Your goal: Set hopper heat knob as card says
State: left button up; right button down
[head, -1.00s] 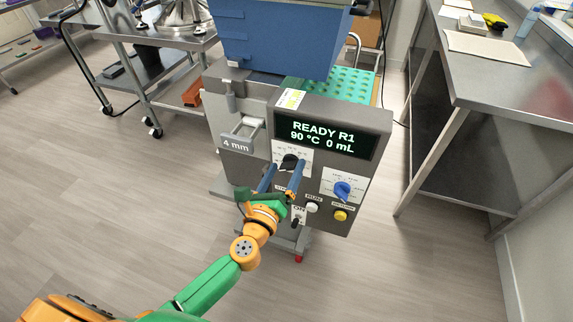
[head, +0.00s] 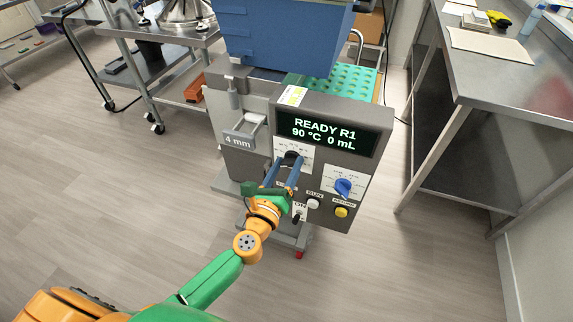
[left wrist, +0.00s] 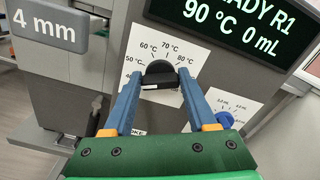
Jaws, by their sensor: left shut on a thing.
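The black hopper heat knob (left wrist: 159,74) sits on a white dial plate (left wrist: 136,62) with marks of 50, 60, 70 and 80 °C showing; I cannot tell which mark it points at. It also shows in the head view (head: 292,157). My left gripper (left wrist: 160,82) is shut on the knob, one blue finger at each side; in the head view the gripper (head: 289,168) reaches up to it. The display (head: 325,130) reads READY R1, 90 °C, 0 mL. A small white and yellow card (head: 291,96) lies on the machine's top edge, its text too small to read. My right gripper is out of view.
A blue knob (head: 343,187) is right of the heat knob, with a white button (head: 313,204) and a yellow button (head: 341,212) below. The "4 mm" block (head: 238,140) is on the left. A steel bench (head: 490,70) stands at the right.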

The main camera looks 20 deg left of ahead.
pick_arm(q)
jog(key=m+p, duration=0.1)
jog(key=m, duration=0.5)
jog(key=shift+d, duration=0.15)
jog(key=m+p, duration=0.1)
jog(key=m, duration=0.5)
jog(key=shift+d, duration=0.15)
jog(key=m+p, duration=0.1)
jog(key=m, duration=0.5)
jog(key=shift+f+m+p, duration=0.15)
jog(key=shift+m+p, duration=0.15)
jog(key=shift+m, duration=0.1)
jog(key=m+p, duration=0.1)
jog(key=m, duration=0.4)
jog(key=shift+f, duration=0.15)
jog(key=m+p, duration=0.1)
jog(key=m, duration=0.5)
jog(key=shift+f+m, duration=0.1)
jog(key=shift+m, duration=0.3)
jog(key=m, duration=0.5)
jog(key=shift+p, duration=0.4)
jog(key=m, duration=0.5)
jog(key=shift+a+m, duration=0.2)
jog(key=shift+m, duration=0.2)
jog(key=m, duration=0.5)
jog(key=shift+a, duration=0.1)
jog(key=shift+m, duration=0.3)
